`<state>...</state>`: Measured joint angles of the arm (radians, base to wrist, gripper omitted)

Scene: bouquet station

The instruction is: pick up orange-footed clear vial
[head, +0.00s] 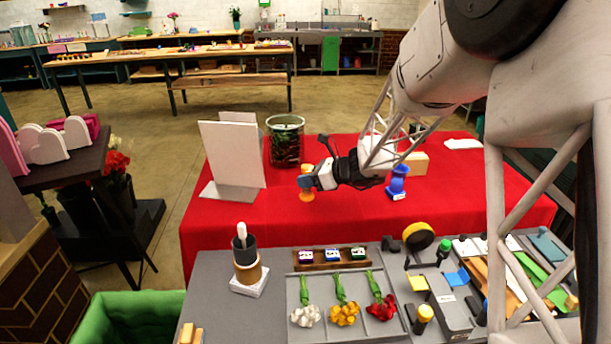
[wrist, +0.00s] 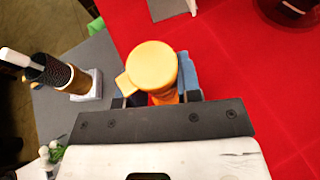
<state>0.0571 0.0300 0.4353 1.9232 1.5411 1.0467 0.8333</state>
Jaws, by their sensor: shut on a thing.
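My gripper (head: 310,182) is shut on an orange piece (head: 306,195) above the red cloth, left of a blue spool-shaped piece (head: 398,180). Orange shows above and below the fingers, which hide its middle. In the wrist view, the held piece (wrist: 152,65) has a round orange top with a small tab at its left, between the fingers of my gripper (wrist: 160,92). I cannot make out a clear part on it, so I cannot tell for sure that it is the orange-footed clear vial.
A dark green cylinder (head: 285,142) and white upright panels (head: 232,153) stand behind on the red cloth (head: 260,225). In front, a grey bench holds a cup with a pestle-like rod (head: 246,262) and a tray (head: 345,331) of flowers. The cloth's front middle is clear.

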